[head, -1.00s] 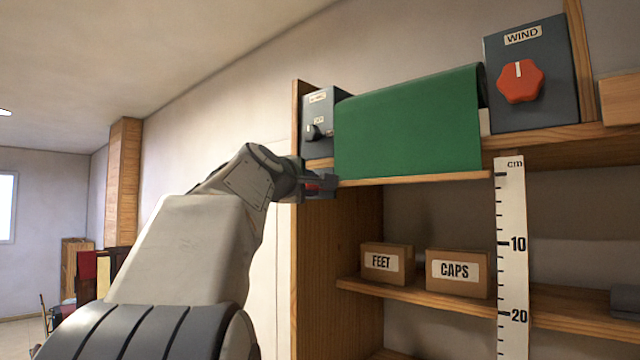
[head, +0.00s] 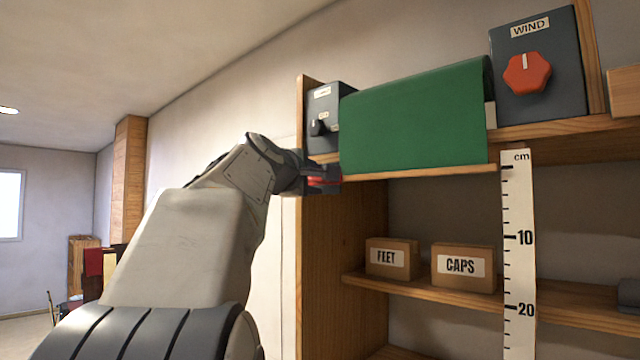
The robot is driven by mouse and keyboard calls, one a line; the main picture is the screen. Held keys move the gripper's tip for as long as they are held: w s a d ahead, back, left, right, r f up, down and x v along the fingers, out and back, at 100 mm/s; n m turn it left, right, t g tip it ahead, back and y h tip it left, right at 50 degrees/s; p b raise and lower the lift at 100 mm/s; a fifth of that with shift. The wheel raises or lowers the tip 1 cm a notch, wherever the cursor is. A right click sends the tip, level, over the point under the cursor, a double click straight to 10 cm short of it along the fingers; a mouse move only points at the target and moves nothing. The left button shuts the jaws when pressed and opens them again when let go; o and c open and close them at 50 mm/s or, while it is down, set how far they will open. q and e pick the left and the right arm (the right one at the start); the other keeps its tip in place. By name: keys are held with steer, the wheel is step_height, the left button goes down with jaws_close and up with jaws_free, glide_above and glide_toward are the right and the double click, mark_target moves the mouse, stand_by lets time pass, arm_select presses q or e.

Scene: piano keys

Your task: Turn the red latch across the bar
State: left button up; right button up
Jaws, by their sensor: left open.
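A small red piece (head: 322,181) shows at the jaws of my left gripper (head: 328,178), by the front edge of the wooden cabinet's left side. I cannot tell whether it is the red latch or a part of the gripper, nor whether they touch. The gripper is open and largely covers that spot; its fingers are dark and hard to separate. No bar can be made out for certain. My right gripper is not in view.
A green cover (head: 415,122) hangs over the upper shelf just right of the gripper. A dark switch box (head: 323,105) stands above it. A WIND box with a red knob (head: 527,73), cartons (head: 463,267) and a centimetre ruler (head: 518,255) are further right.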

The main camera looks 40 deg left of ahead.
arm_select(q)
steer(key=b+v, duration=0.4)
steer(key=v, duration=0.5)
